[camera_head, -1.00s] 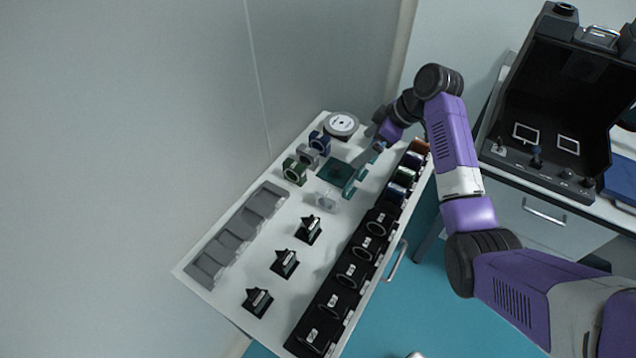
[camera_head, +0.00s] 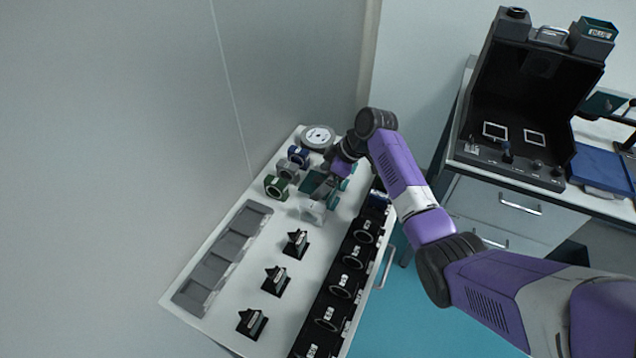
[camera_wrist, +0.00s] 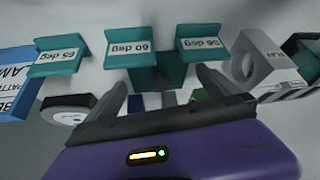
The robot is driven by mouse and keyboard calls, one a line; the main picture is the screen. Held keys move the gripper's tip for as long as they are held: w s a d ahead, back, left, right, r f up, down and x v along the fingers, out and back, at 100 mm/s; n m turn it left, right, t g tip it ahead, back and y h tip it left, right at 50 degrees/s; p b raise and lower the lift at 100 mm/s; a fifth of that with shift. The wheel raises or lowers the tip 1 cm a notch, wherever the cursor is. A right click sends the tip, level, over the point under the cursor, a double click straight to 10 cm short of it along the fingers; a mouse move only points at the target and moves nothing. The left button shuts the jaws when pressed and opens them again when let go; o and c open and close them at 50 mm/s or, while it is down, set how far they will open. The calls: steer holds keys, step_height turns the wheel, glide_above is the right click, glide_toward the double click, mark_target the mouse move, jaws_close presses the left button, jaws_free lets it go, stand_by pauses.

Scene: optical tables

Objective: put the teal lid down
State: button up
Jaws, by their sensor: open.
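A flat dark teal square (camera_head: 311,182) lies on the white table near its far end, partly hidden by my gripper. It looks like the teal lid, but I cannot be sure. My gripper (camera_head: 327,183) is over the square's right side, close to the small teal blocks (camera_head: 333,201). In the wrist view, my gripper (camera_wrist: 161,88) is open, its two grey fingers apart. Beyond them stand teal blocks labelled 65 deg (camera_wrist: 58,53), 60 deg (camera_wrist: 131,48) and 56 deg (camera_wrist: 201,44). No lid is clearly held between the fingers. Contact with the teal things cannot be told.
A round disc (camera_head: 318,137), blue, grey and green (camera_head: 276,188) ring mounts and a clear block (camera_head: 313,211) crowd the gripper. Black mounts (camera_head: 276,280) and a black rack (camera_head: 341,287) lie nearer. A grey tray (camera_head: 228,245) lines the left edge. Bare table lies between.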

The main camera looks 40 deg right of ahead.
steer(key=shift+c, duration=0.4)
steer(key=c, duration=1.3)
steer(key=shift+r, duration=0.15)
